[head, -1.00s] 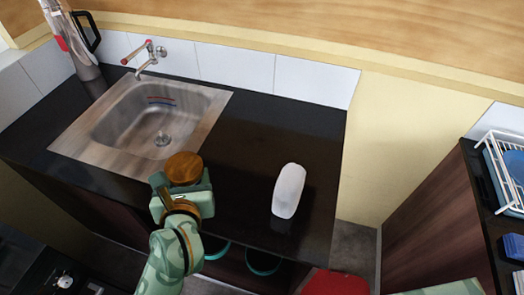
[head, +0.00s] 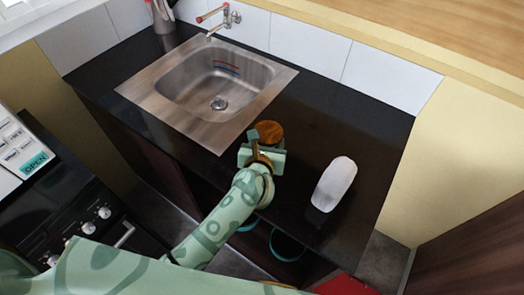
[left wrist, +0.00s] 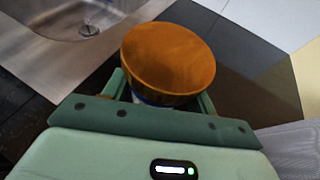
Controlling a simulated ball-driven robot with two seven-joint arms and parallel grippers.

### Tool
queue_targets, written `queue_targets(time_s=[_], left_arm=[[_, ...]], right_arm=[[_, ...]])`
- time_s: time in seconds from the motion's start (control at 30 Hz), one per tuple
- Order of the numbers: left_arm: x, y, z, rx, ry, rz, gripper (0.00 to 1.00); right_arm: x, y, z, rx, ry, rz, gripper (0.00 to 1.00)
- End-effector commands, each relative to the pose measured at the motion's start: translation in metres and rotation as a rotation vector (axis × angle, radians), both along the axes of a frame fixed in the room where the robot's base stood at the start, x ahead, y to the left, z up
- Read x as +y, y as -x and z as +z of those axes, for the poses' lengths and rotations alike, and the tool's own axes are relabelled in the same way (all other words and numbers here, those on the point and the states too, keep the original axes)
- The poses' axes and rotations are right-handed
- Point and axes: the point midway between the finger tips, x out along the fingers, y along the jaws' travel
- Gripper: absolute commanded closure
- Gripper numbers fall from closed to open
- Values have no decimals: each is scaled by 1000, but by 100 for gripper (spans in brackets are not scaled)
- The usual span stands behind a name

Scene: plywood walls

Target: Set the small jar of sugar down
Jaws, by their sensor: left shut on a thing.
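The small jar of sugar (head: 269,132) has a round brown wooden lid; its body is mostly hidden by my gripper. In the left wrist view the lid (left wrist: 168,58) fills the middle, with a sliver of the body below it. My left gripper (head: 262,152) is shut on the jar, with a finger on either side. The jar is upright over the black counter (head: 300,115), right of the sink's front corner. I cannot tell whether its base touches the counter. My right gripper is not in view.
A steel sink (head: 140,90) with a tap (head: 222,20) lies to the left. A white rounded object (head: 334,184) stands on the counter to the right of the jar. Black counter is clear behind the jar. A stove (head: 95,225) is at lower left.

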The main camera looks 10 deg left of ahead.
Motion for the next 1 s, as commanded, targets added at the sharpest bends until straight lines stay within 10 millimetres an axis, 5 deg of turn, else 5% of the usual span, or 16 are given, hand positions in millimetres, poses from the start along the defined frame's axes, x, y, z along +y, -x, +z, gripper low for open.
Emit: queue_targets(time_s=[0.3, 0.73, 0.77, 0.83, 1.0], left_arm=[[-1, -7, -38, 2, 0, 0, 70], [-1, -7, -43, -2, -1, -1, 70], [-1, -7, -43, -1, -1, 0, 40], [-1, -7, -42, -1, -1, 0, 21], [-1, -7, -42, -1, -1, 0, 21]], right_arm=[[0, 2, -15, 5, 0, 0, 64], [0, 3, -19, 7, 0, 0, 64], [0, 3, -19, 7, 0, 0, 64], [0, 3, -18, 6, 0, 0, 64], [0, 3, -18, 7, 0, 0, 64]])
